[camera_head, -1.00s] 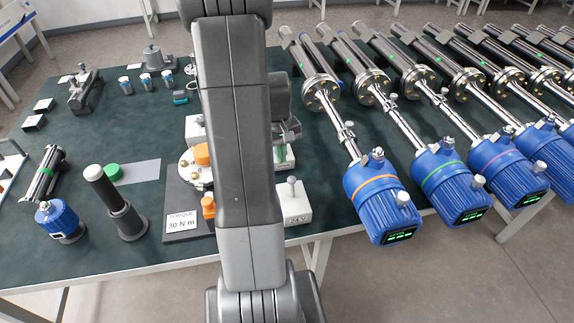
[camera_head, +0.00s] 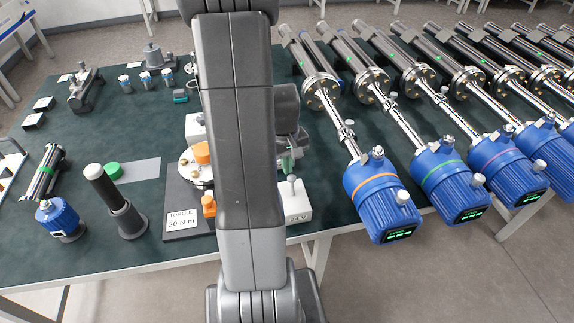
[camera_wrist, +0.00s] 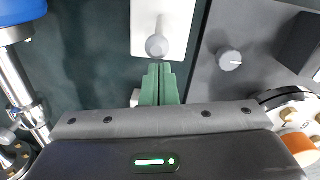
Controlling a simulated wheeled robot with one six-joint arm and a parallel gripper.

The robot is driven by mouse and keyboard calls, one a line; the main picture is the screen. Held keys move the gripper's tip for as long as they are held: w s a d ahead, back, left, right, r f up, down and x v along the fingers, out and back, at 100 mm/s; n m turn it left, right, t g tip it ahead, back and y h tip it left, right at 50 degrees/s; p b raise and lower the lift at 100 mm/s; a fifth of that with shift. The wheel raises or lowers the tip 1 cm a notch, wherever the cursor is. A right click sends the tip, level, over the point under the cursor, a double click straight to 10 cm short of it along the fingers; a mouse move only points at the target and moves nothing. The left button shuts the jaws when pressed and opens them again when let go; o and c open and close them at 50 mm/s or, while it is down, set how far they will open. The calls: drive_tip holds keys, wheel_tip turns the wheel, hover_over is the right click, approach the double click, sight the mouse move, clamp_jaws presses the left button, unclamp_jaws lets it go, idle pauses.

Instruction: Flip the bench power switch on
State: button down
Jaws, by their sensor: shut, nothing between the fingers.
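The bench power switch is a small white box (camera_head: 297,211) marked 24 V, with a round-ended grey lever (camera_head: 292,184), at the table's front edge just right of my arm. The wrist view shows its white plate (camera_wrist: 176,14) and the lever's grey knob (camera_wrist: 157,46) at top centre. My gripper (camera_head: 288,165) is just behind the lever in the head view, partly hidden by my arm. In the wrist view its green fingers (camera_wrist: 160,72) are shut and empty, their tips right by the knob. I cannot tell whether they touch it.
A dark torque board (camera_head: 177,208) with orange knobs stands left of the switch. Blue-headed transmitters (camera_head: 382,200) line the right side. A dark post (camera_head: 114,205) stands at front left. A grey dial (camera_wrist: 229,59) is beside the switch in the wrist view.

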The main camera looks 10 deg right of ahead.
sight(291, 179)
drive_tip(key=shift+s+r+t+b, duration=0.15)
drive_tip(key=shift+s+t+b, duration=0.3)
drive_tip(key=shift+b, duration=0.2)
drive_tip(key=s+t+b, duration=0.1)
drive_tip(key=t+b, duration=0.1)
drive_tip(key=b, duration=0.1)
drive_tip(key=shift+s+b, duration=0.35)
drive_tip(key=shift+s, duration=0.05)
drive_tip(key=s+t+b, duration=0.1)
drive_tip(key=t+b, duration=0.1)
drive_tip(key=b, duration=0.1)
drive_tip(key=s+t+b, duration=0.1)
drive_tip(key=t+b, duration=0.1)
drive_tip(key=b, duration=0.2)
drive_tip(key=shift+s+d, duration=0.1)
drive_tip(key=shift+s, duration=0.3)
drive_tip(key=shift+s+r, duration=0.2)
drive_tip(key=shift+r, duration=0.3)
drive_tip(key=shift+w, duration=0.15)
drive_tip(key=shift+r+p, duration=0.75)
drive_tip(key=shift+r, duration=0.05)
drive_tip(key=shift+r, duration=0.1)
